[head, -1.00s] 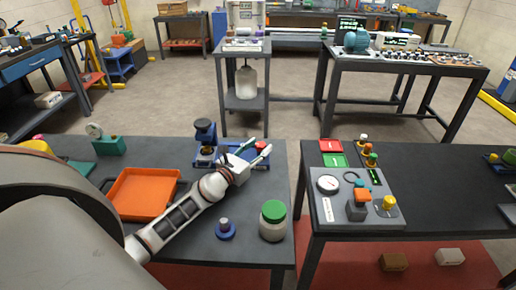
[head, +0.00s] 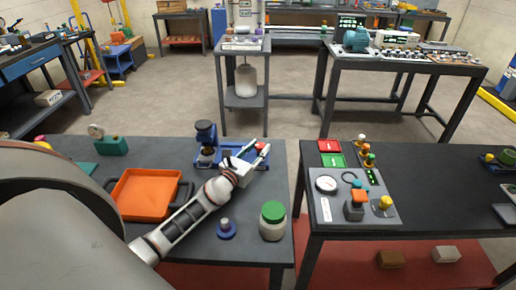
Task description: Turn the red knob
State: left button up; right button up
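A red knob (head: 261,146) is at the right end of a blue device (head: 207,157) with a dark upright head, on the left table. My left gripper (head: 261,147) reaches in from the left, with its pale green fingertips spread at the red knob. The fingers look open, one on the far side and one on the near side. I cannot tell whether they touch the knob. My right gripper is not in view.
An orange tray (head: 146,194) lies left of my arm. A green-lidded jar (head: 273,221) and a small blue knobbed piece (head: 226,229) stand in front. A control panel (head: 354,195) is on the right table, across a gap.

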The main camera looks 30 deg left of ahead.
pick_arm(q)
jog(key=shift+o, duration=0.5)
jog(key=shift+s, duration=0.45)
jog(key=s, duration=1.1)
jog(key=shift+s+d, duration=0.1)
jog(key=shift+d, duration=0.15)
